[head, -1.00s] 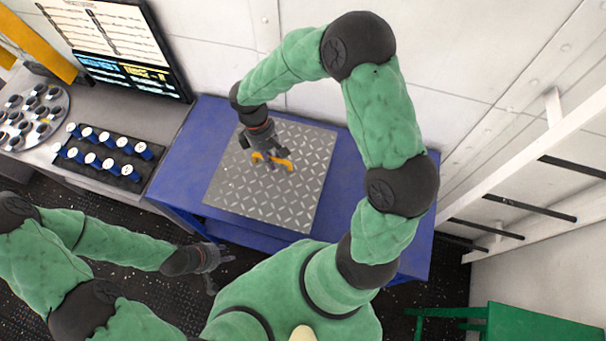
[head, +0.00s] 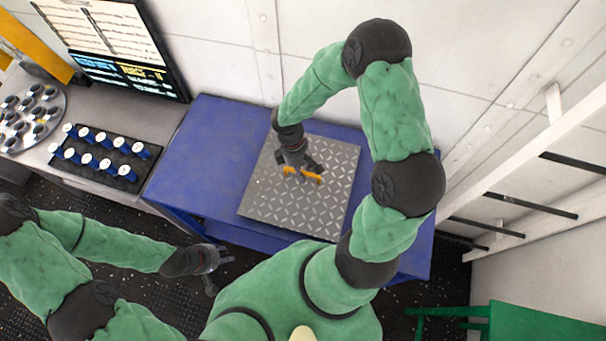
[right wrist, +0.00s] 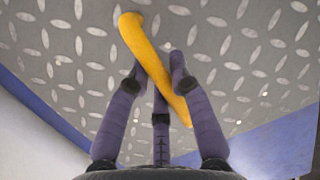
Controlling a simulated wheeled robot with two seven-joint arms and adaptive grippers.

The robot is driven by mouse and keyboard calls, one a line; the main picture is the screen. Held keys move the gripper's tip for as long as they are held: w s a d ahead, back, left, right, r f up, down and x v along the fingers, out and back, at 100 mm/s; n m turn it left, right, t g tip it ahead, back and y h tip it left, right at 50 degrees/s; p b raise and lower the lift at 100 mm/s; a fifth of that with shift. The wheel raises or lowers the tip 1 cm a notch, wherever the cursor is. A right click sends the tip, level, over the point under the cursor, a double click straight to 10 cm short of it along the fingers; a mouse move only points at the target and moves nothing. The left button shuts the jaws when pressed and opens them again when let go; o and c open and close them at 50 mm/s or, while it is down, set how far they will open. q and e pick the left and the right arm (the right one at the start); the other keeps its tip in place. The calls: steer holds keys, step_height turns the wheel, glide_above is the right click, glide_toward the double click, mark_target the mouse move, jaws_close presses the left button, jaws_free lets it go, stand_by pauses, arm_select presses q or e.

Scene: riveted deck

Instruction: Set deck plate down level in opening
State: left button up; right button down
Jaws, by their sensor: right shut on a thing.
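The deck plate (head: 300,208) is a grey square with a raised diamond pattern and a yellow-orange handle (head: 316,179). It lies over the blue table (head: 215,140), and I cannot tell whether it touches the top or hangs just above it. My right gripper (head: 303,174) is over the plate's upper middle, shut on the handle. In the right wrist view the fingers close around the yellow handle (right wrist: 150,58), with the plate (right wrist: 235,50) behind it. My left gripper (head: 224,273) is empty, fingers apart, in front of the table's edge. No opening shows; the plate may hide it.
A black rack of white-topped blue knobs (head: 105,158) and a round tray of dark pieces (head: 45,105) stand on the grey counter at left. A screen (head: 120,45) stands behind. The wall is close behind the table. The table's left part is bare.

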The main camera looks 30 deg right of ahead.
steer(key=shift+f, duration=1.05)
steer(key=c, duration=1.1)
jaws_free()
steer(key=shift+f, duration=0.1)
